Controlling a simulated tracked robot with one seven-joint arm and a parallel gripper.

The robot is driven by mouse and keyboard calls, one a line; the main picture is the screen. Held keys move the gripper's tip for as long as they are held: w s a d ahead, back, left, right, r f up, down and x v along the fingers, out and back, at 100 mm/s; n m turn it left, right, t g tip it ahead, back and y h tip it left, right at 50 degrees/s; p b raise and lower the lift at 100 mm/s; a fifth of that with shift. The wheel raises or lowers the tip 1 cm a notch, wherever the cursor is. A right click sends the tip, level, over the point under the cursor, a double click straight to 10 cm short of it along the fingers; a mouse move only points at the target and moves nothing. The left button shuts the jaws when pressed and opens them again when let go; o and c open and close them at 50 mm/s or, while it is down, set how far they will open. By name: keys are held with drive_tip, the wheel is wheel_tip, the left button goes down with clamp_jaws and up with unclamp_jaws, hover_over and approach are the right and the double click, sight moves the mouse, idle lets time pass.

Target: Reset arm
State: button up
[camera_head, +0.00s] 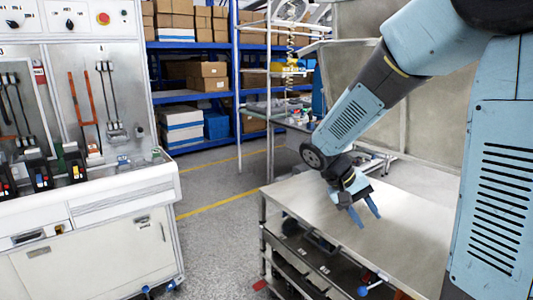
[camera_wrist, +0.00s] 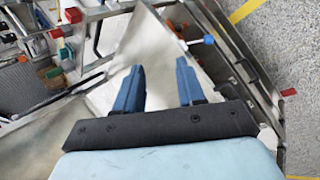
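My gripper (camera_head: 364,217) hangs over the bare metal-topped table on the right in the head view, its blue fingers pointing down. The wrist view shows the two blue fingers (camera_wrist: 158,88) spread apart with nothing between them. My blue-grey arm reaches in from the upper right of the head view and is bent down toward the table. The breaker test bench stands at the left, apart from my gripper. Its breakers (camera_head: 40,172) sit on the bench below hanging leads.
The metal table (camera_head: 300,194) under my gripper has a clear top and a lower shelf with items. The white bench (camera_head: 125,202) is at the left. Blue shelving with boxes (camera_head: 206,76) stands behind. Grey floor (camera_head: 220,235) lies between bench and table.

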drive_tip(key=s+a+r+t+y, duration=0.1)
drive_tip(key=s+r+t+y, duration=0.6)
drive_tip(key=s+r, duration=0.4)
drive_tip(key=s, duration=0.3)
drive_tip(key=shift+s+r+n, duration=0.3)
drive_tip(key=shift+s+r, duration=0.1)
